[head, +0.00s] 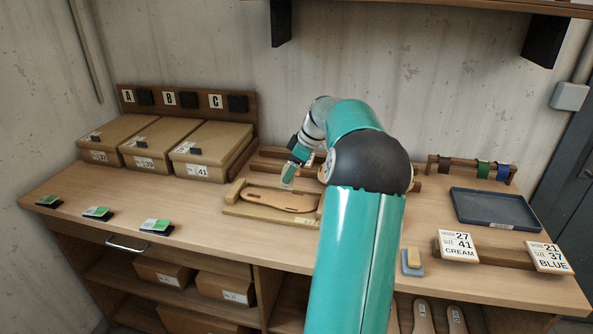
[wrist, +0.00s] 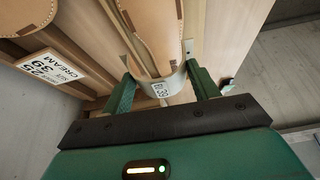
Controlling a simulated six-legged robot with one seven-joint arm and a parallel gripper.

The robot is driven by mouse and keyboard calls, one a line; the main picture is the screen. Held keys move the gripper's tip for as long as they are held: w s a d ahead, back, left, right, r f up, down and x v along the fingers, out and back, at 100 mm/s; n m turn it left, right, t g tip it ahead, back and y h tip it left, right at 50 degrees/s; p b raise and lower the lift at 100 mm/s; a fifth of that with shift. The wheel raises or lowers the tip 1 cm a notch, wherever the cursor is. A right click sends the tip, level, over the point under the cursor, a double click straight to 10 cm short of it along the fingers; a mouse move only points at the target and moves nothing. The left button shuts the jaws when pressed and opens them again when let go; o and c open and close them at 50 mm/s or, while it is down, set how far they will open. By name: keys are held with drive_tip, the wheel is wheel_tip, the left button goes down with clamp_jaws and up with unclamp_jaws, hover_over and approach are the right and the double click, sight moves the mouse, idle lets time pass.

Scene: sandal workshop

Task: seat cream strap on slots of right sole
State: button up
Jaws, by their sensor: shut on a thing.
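My gripper (wrist: 160,76) is shut on the cream strap (wrist: 142,85), a pale curved band with an R 39 tag between the green fingers. In the head view my gripper (head: 290,174) is over the back of the bench; the strap cannot be made out there.
Lidded boxes (head: 205,152) stand at the back left. A dark tray (head: 495,208) and a strap rack (head: 470,166) are at right. Order cards (head: 458,246) and a sponge-like block (head: 413,258) lie near the front. The front-left bench has several small green-and-black pieces (head: 97,213).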

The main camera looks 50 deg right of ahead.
drive_tip(key=shift+s+d+f, duration=0.1)
drive_tip(key=shift+s+f, duration=0.15)
drive_tip(key=shift+f, duration=0.85)
drive_tip(key=shift+s+a+f, duration=0.1)
drive_tip(key=shift+s+f, duration=0.15)
drive_tip(key=shift+f, duration=0.9)
drive_tip(key=shift+s+d+f, duration=0.1)
drive_tip(key=shift+s+f, duration=0.15)
drive_tip(key=shift+f, duration=0.85)
drive_tip(key=shift+f, duration=0.35)
drive_tip(key=o, duration=0.9)
drive_tip(key=shift+o, duration=0.2)
drive_tip(key=v, duration=1.3)
drive_tip(key=shift+d+r, duration=0.15)
drive_tip(key=shift+r, duration=0.2)
